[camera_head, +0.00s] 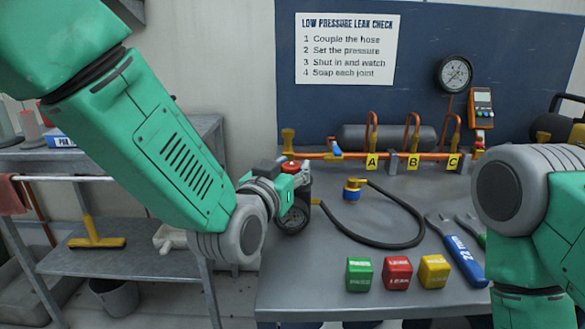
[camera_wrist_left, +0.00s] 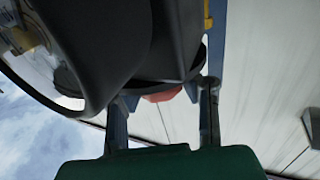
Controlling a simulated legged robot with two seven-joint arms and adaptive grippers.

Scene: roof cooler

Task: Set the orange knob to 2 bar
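In the left wrist view, the orange-red knob (camera_wrist_left: 162,94) shows below a large black body (camera_wrist_left: 130,45), with a round gauge (camera_wrist_left: 30,40) at the upper left. My left gripper (camera_wrist_left: 163,108) has one finger on each side of the knob. The fingers are spread, with gaps seen between them and the knob, and its upper part is hidden. In the head view, my left gripper (camera_head: 297,188) is at the dark regulator (camera_head: 293,220) on the table's left side and covers part of it. My right arm is at the right; its gripper is out of view.
A black hose (camera_head: 400,245) curves across the grey table (camera_head: 310,290). Green (camera_head: 359,274), red (camera_head: 397,273) and yellow (camera_head: 433,271) blocks stand near the front. A blue-handled wrench (camera_head: 463,258) lies right. A pipe manifold (camera_head: 340,156) and wall gauge (camera_head: 454,74) are behind.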

